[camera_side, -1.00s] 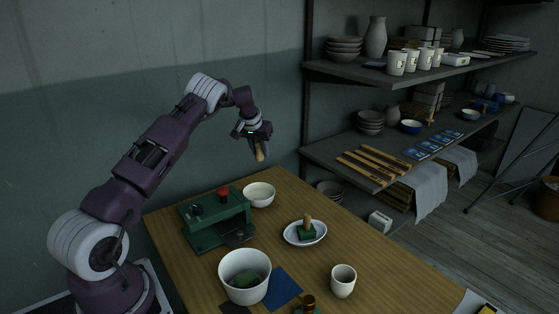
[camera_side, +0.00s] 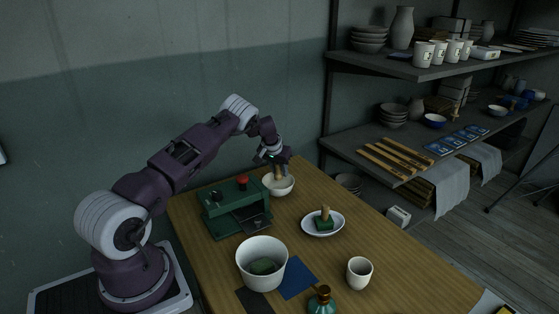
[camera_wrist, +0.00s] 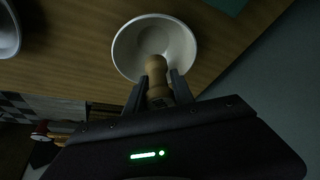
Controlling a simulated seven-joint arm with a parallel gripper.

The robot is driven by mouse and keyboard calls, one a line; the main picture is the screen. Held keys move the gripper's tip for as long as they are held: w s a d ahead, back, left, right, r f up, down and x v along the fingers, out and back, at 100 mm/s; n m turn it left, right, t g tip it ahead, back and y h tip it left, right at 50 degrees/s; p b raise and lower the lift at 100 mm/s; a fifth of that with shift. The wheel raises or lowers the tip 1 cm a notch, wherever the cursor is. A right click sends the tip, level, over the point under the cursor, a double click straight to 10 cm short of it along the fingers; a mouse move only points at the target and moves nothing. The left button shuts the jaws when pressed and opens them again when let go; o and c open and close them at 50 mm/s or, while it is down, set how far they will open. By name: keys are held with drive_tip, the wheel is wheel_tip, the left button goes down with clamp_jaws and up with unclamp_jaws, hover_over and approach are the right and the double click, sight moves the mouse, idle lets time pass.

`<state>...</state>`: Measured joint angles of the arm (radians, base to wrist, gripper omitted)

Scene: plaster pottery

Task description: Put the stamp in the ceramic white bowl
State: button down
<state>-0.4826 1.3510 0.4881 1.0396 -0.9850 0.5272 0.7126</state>
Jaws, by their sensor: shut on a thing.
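My gripper (camera_side: 278,164) is shut on a stamp with a pale wooden handle (camera_side: 279,174). It holds the stamp right at the white bowl (camera_side: 285,189) at the back of the table. In the wrist view my gripper's fingers (camera_wrist: 158,90) are on both sides of the wooden stamp (camera_wrist: 155,66). The stamp overlaps the near part of the bowl (camera_wrist: 180,45), whose visible inside looks empty. I cannot tell whether the stamp touches the bowl.
A green press (camera_side: 230,208) with a red knob stands beside the bowl. A white dish (camera_side: 338,226) holds another wooden-handled stamp on a green block (camera_side: 324,222). A deep white bowl (camera_side: 262,246) with a green thing, a cup (camera_side: 359,273) and a teal bottle (camera_side: 321,303) stand nearer.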

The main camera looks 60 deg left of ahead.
sight(278, 186)
drive_tip(key=shift+f, duration=1.45)
drive_tip(key=c, duration=1)
unclamp_jaws()
